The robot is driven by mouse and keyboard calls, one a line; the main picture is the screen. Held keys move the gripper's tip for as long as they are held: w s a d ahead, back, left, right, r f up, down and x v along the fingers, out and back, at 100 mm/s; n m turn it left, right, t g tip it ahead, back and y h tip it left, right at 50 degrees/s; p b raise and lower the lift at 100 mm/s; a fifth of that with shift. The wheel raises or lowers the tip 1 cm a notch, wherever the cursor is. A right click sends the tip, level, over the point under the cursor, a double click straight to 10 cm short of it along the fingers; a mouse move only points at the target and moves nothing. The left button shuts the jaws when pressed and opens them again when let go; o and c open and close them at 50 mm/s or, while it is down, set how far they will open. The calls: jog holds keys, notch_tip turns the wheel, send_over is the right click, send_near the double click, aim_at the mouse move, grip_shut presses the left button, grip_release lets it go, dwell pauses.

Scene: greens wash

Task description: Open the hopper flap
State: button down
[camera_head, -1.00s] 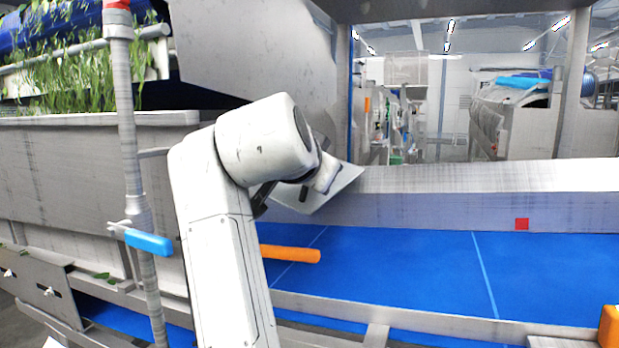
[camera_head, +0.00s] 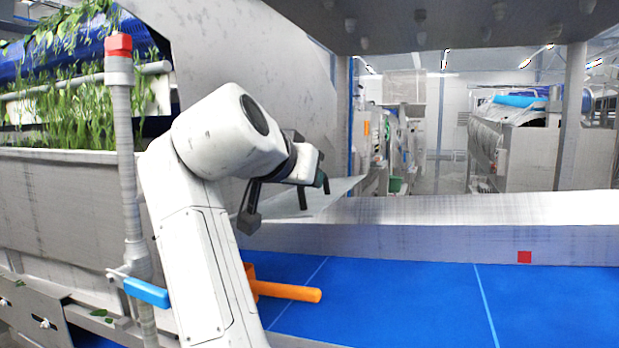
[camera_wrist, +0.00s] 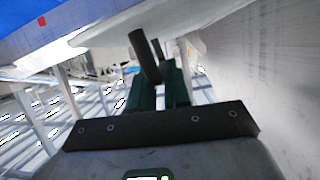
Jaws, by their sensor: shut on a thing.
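The hopper flap (camera_head: 335,194) is a pale metal plate beside the large grey hopper wall in the head view, lying close to level above the blue belt's back edge. In the wrist view the flap (camera_wrist: 185,22) is a pale sheet crossing the top. My gripper (camera_head: 308,184) is at the flap's near side. In the wrist view the green-padded fingers of my gripper (camera_wrist: 160,82) are shut on a dark bar-like handle (camera_wrist: 142,58) at the flap. The exact contact is partly hidden by the fingers.
A post with a blue lever (camera_head: 147,292) stands at left, by a trough of greens (camera_head: 75,115). A metal canopy hangs above.

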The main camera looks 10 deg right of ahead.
jog(key=shift+w+a+f, duration=0.15)
jog(key=shift+a+f, duration=0.25)
jog(key=c, duration=1.4)
grip_release()
jog(key=shift+w+a, duration=0.1)
jog(key=shift+a, duration=0.05)
jog(key=shift+c, duration=0.2)
jog(key=b+v, duration=0.3)
jog(key=v, duration=0.7)
jog(key=shift+s+r, duration=0.25)
jog(key=shift+s, duration=0.15)
